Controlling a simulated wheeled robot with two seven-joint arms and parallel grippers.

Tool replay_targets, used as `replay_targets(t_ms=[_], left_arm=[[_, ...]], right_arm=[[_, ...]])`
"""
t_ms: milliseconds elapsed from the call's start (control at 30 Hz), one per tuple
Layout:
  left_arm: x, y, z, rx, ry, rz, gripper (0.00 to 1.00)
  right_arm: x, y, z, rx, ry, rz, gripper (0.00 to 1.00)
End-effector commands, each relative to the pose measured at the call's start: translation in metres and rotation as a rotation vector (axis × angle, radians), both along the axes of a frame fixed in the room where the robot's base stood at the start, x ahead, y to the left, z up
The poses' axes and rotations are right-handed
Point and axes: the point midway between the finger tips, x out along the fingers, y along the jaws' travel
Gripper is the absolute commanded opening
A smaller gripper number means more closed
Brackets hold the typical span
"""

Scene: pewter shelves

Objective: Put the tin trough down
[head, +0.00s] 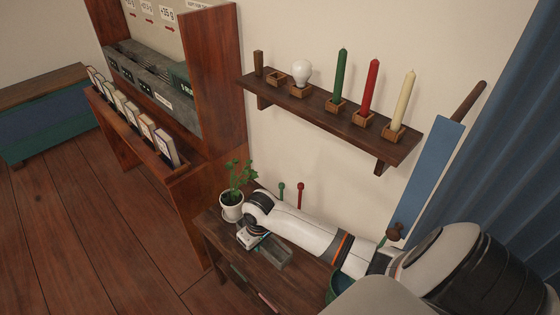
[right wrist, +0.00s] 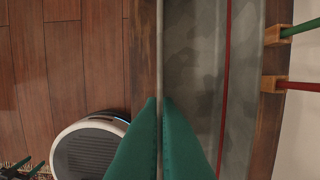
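The grey tin trough (head: 277,252) is over the top of the small dark wooden table by the wall. In the right wrist view the trough (right wrist: 195,60) runs lengthwise, with a thin red line along its inside. I cannot tell whether the trough's underside touches the table. My left gripper is not in view.
A potted plant (head: 232,207) stands at the table's left end. A green peg (head: 281,190) and a red peg (head: 300,193) stand along the wall. Above is a shelf (head: 325,110) with candles and a bulb. A tall wooden cabinet (head: 213,75) stands left.

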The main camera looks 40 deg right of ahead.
Motion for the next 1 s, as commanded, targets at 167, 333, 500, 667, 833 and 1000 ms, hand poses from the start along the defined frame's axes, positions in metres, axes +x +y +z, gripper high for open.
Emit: replay_targets(t_ms=[167, 333, 500, 667, 833, 1000], left_arm=[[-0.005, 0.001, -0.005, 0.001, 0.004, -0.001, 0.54], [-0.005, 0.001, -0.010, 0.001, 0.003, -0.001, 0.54], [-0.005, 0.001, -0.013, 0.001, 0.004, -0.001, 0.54], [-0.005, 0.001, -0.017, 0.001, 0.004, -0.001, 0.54], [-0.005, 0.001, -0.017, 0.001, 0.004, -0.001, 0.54], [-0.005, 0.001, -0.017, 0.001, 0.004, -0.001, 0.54]], right_arm=[[-0.005, -0.002, -0.032, 0.002, 0.003, 0.002, 0.00], [-0.004, -0.003, -0.060, 0.000, 0.001, 0.001, 0.00], [-0.004, -0.002, -0.075, 0.001, 0.000, 0.002, 0.00], [-0.005, -0.002, -0.098, 0.001, 0.001, 0.002, 0.00], [-0.004, -0.002, -0.104, 0.001, -0.002, 0.003, 0.00], [-0.004, -0.002, -0.103, 0.001, -0.001, 0.003, 0.00]])
